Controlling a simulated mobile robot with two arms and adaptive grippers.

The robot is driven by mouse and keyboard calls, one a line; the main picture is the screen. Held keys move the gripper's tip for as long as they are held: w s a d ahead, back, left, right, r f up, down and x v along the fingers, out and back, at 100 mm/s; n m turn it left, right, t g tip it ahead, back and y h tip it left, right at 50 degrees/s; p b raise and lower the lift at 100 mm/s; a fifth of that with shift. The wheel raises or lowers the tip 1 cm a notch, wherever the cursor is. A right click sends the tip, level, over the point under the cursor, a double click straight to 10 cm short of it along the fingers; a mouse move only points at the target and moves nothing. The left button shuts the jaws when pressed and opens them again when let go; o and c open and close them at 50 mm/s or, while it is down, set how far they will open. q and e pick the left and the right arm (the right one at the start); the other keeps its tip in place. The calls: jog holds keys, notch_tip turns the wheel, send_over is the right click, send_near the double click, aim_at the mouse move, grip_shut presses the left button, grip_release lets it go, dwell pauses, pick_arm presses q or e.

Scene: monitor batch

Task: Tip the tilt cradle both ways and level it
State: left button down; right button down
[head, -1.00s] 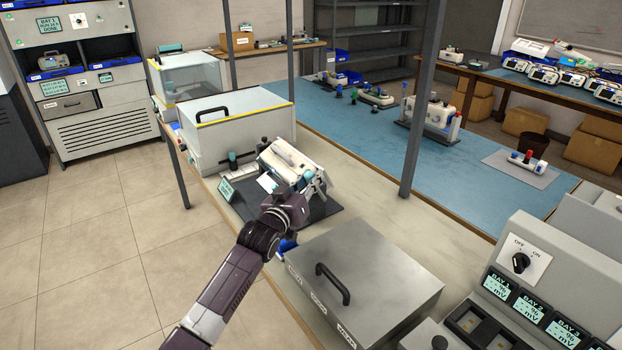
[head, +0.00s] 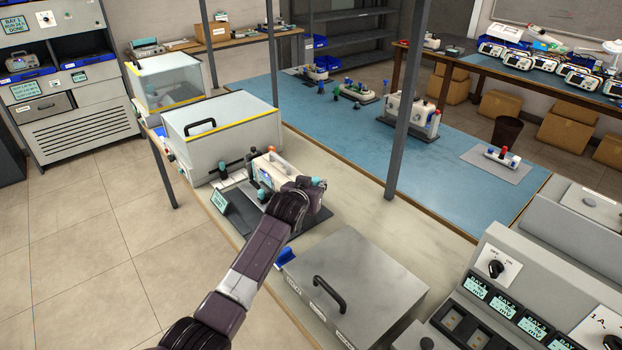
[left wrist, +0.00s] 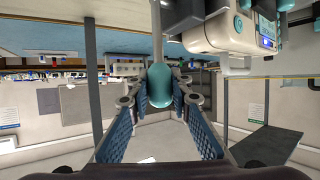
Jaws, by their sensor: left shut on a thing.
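The tilt cradle stands on a dark base plate (head: 238,207) on the near bench. A white monitor (head: 277,163) with teal corners sits in it and looks about level. My left gripper (head: 309,186) is at the cradle's right side, its fingers mostly hidden behind my arm in the head view. The left wrist view shows the fingers (left wrist: 161,100) shut around a teal knob (left wrist: 160,84). The monitor (left wrist: 218,30) shows above and right there. A small display card (head: 220,203) stands at the base's left end. My right gripper is out of view.
A clear-topped box (head: 221,130) with a black handle stands behind the cradle. A grey lidded case (head: 352,288) lies in front, and a bay console (head: 520,290) is at right. A grey post (head: 406,115) rises beyond the bench. Bare bench lies right of the cradle.

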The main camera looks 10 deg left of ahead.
pick_arm(q)
jog(key=c, duration=2)
grip_release()
jog(key=shift+o, duration=1.3)
jog(key=shift+s+r, duration=0.2)
jog(key=shift+s, duration=0.25)
jog(key=v, duration=1.1)
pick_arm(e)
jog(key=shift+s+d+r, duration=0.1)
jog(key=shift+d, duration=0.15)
